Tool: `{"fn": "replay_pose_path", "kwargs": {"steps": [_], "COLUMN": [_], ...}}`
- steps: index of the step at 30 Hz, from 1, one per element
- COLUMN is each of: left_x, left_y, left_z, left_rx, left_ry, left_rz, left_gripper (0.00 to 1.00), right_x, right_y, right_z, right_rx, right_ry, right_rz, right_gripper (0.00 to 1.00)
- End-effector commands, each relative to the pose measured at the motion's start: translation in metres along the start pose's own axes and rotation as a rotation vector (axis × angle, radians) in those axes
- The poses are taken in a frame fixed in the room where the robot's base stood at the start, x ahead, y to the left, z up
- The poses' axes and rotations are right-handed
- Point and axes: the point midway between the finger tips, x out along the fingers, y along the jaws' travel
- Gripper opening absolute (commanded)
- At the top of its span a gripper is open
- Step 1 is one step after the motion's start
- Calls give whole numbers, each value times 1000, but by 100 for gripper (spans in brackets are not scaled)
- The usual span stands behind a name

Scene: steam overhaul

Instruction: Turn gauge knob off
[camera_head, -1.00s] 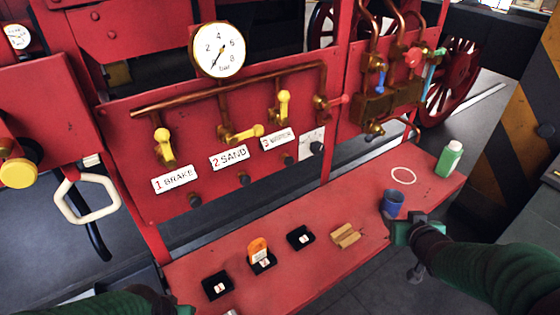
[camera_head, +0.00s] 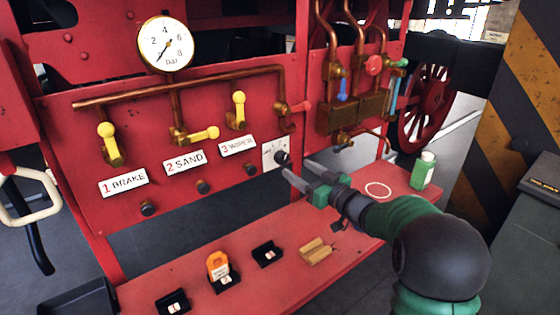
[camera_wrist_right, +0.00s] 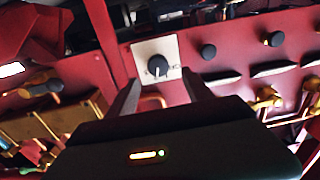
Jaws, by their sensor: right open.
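The gauge knob (camera_head: 281,157) is a black round knob on a white square plate (camera_head: 268,150), low on the red panel right of the "3 WHISPER"-like label. It also shows in the right wrist view (camera_wrist_right: 157,66), where the plate's markings are too small to read. My right gripper (camera_head: 294,171) is open just in front of the plate. In the right wrist view its two dark fingers (camera_wrist_right: 162,92) stand apart, with the knob beyond and between them; I cannot tell whether they touch it. The pressure gauge (camera_head: 166,44) is at upper left. My left gripper is out of view.
Yellow-handled valves (camera_head: 200,135) and copper pipes line the panel. The red shelf (camera_head: 205,277) below holds several small black holders, an orange tag (camera_head: 218,266), a wooden block (camera_head: 317,250) and a green bottle (camera_head: 423,170). My right arm crosses above its right part.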

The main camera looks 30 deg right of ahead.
Motion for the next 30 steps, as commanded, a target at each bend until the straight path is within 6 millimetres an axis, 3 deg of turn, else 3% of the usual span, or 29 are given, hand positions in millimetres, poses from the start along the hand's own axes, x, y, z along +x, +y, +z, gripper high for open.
{"fn": "replay_pose_path", "kwargs": {"steps": [3,9,14,21,30], "left_x": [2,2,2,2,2], "left_y": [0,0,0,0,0], "left_z": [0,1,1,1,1], "left_rx": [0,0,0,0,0], "left_ry": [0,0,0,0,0], "left_rz": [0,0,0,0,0], "left_gripper": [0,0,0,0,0], "right_x": [32,71,82,82,82], "right_y": [-1,0,-1,0,0], "right_z": [1,0,0,0,0], "right_rx": [1,-1,-1,0,0], "right_ry": [1,0,-1,0,-1], "right_rz": [-3,-1,2,2,3], "right_gripper": [59,59,59,58,19]}}
